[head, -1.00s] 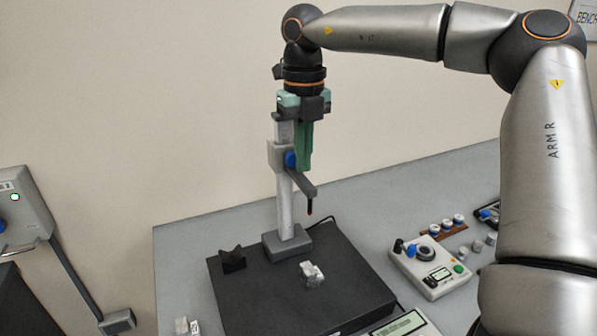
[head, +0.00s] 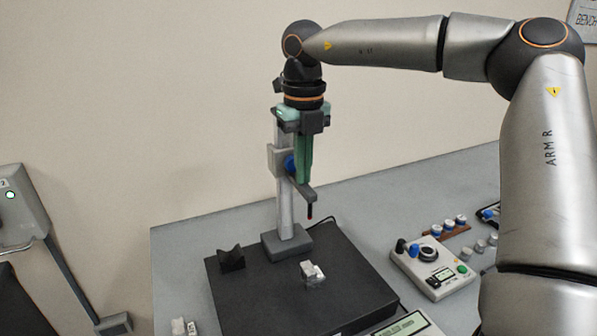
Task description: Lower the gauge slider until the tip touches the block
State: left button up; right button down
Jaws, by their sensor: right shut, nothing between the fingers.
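The gauge stand has an upright grey column (head: 285,215) on a dark base at the back of the black plate. Its slider (head: 277,161), with a blue knob (head: 289,165), sits high on the column. A dark arm reaches out from it to a thin black tip (head: 310,212) pointing down. The small pale block (head: 311,272) is on the plate, well below the tip with a clear gap. My right gripper (head: 304,182) is shut and empty, its green fingers pointing down beside the knob and just above the slider's arm. I cannot tell whether they touch it. My left gripper is out of view.
The black plate (head: 260,300) also bears a dark V-shaped block (head: 231,260) at its left. A control box (head: 432,268) with knobs stands to the right, near small parts and a rack (head: 445,228). A display (head: 405,328) is at the front edge.

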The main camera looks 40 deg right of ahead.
aim_at(304, 187)
jog(key=shift+f+b, duration=1.2)
jog(key=shift+f, duration=0.65)
jog(key=shift+s, duration=0.1)
jog(key=shift+r, duration=0.1)
jog(key=shift+r+p, duration=0.25)
jog(key=shift+p, duration=0.2)
jog(key=shift+r+p, duration=2.65)
jog(key=shift+r, duration=0.6)
